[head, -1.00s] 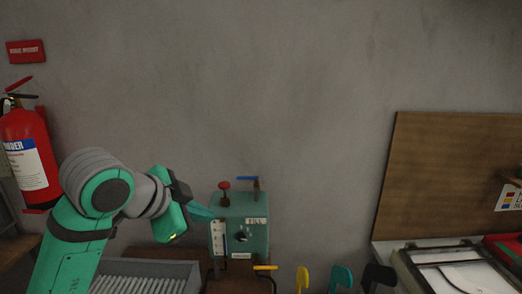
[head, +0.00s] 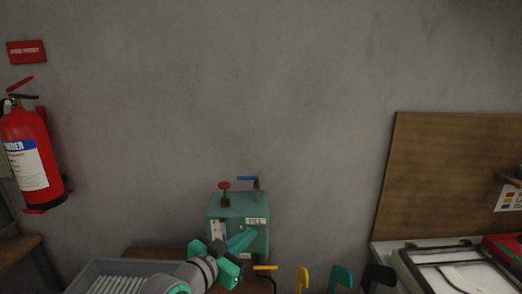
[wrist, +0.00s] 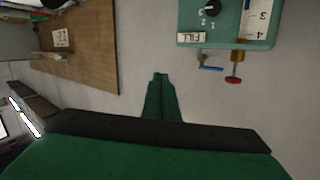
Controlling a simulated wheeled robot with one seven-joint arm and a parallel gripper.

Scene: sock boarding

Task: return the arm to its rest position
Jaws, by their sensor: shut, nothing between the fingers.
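My gripper (head: 243,239) is low in the head view, in front of the lower part of a green box marked FILL (head: 225,207). Its teal fingers point up and to the right and hide part of the box's front. In the wrist view my gripper (wrist: 160,78) shows its two green fingers together, with nothing between them. The FILL box (wrist: 268,28) is at the top right there, apart from the fingertips in the picture. Most of my arm is below the head view's edge.
A grey tray with white ribs (head: 82,281) is at the lower left. Yellow (head: 302,278), teal (head: 341,277) and black (head: 378,277) upright pieces stand right of the box. A fire extinguisher (head: 30,160) hangs at left. A brown board (head: 440,170) stands at right.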

